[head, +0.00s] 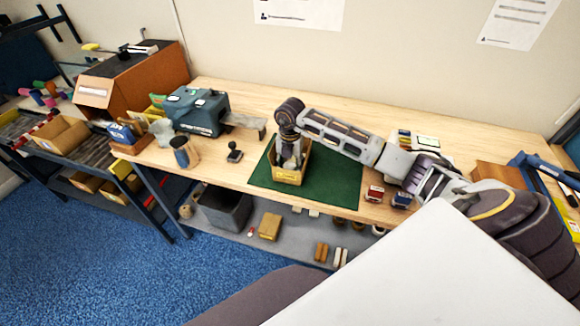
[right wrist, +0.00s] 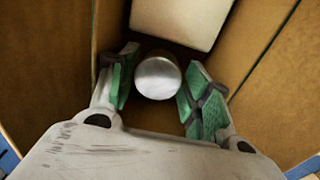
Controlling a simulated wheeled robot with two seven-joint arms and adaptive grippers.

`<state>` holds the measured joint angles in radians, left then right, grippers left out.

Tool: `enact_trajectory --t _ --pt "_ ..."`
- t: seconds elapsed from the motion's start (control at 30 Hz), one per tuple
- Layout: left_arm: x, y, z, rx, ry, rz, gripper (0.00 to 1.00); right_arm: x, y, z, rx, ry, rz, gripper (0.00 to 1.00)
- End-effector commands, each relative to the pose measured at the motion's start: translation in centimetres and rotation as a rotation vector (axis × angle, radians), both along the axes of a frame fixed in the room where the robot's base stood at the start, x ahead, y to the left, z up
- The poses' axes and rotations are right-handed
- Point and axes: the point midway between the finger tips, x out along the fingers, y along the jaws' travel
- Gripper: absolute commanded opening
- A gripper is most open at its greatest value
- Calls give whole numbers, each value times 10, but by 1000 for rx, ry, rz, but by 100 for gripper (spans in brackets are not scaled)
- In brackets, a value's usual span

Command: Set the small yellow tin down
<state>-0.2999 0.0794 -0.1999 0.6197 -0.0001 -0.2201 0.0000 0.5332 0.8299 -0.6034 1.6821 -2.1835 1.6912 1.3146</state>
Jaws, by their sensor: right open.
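My right gripper (head: 290,160) reaches straight down into an open brown carton (head: 288,177) on the green mat. In the right wrist view the gripper (right wrist: 161,72) is open, its green-padded fingers on either side of a round silver top (right wrist: 157,77). This looks like the lid of the small tin, standing inside the carton. Its side is hidden, so I see no yellow on it. My left gripper is not in view.
The green mat (head: 335,182) is clear right of the carton. Red-labelled (head: 375,193) and blue-labelled (head: 401,200) small items stand at the table's front edge. A teal machine (head: 198,110) and a dark stamp (head: 235,152) stand left. Bare wood (head: 250,97) lies behind.

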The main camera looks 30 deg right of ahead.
Motion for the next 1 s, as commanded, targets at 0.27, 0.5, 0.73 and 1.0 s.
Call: enact_trajectory --t 0.27,0.5,0.73,1.0 --pt "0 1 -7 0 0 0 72 1 -1 34 -2 -4 0 49" --pt "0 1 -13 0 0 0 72 1 -1 69 -2 -4 0 49" --pt "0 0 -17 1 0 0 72 1 -1 98 -2 -3 0 49" --pt "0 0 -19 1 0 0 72 0 0 114 0 -1 -1 49"
